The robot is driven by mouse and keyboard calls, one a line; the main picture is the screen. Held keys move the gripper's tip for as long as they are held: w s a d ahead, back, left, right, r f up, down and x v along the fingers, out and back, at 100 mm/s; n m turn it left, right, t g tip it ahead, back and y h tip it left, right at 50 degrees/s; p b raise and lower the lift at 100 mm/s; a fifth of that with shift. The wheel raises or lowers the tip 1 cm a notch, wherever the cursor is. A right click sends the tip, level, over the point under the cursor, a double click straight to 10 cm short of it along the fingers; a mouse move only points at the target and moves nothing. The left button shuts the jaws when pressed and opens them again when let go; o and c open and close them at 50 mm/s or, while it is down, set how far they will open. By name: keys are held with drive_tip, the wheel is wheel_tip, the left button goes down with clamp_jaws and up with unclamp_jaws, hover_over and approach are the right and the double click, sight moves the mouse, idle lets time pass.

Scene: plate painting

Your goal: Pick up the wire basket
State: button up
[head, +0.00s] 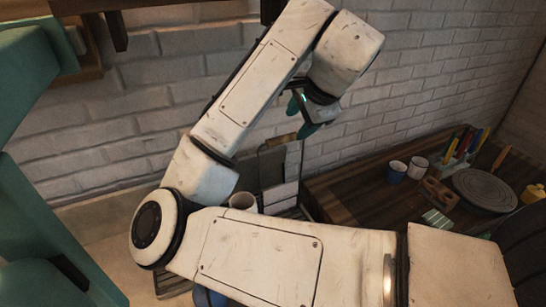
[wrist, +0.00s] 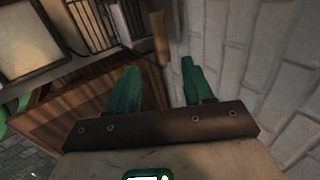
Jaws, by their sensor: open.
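What looks like the wire basket (head: 302,172) stands behind my arm in the head view. It has thin dark wires, a light wooden handle (head: 281,141) and pale flat pieces inside. My forearm hides its lower part. In the wrist view the basket's dark bars (wrist: 88,26) show at the upper left, with the wooden handle (wrist: 160,38) hanging beyond my fingertips. My gripper (head: 303,118) has teal fingers and is above the basket in the head view. In the wrist view my gripper (wrist: 160,75) is open with nothing between its fingers, apart from the handle.
A white brick wall (head: 400,110) runs close behind my gripper. A dark wooden table (head: 345,190) at the right holds cups (head: 397,171), a round grey wheel (head: 484,190), coloured tools and a yellow pot (head: 533,194).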

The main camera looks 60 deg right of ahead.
sight(284, 137)
drive_tip(key=x, duration=0.5)
drive_tip(key=shift+w+d, duration=0.15)
drive_tip(key=shift+w, duration=0.1)
drive_tip(key=shift+a+p+x, duration=0.1)
drive_tip(key=shift+p+x, duration=0.2)
drive_tip(key=shift+x, duration=1.1)
drive_tip(key=shift+a+p+x, duration=0.15)
drive_tip(key=shift+p+x, duration=0.1)
drive_tip(key=shift+x, duration=1.15)
drive_tip(key=shift+w, duration=0.1)
drive_tip(key=shift+c, duration=0.4)
clamp_jaws()
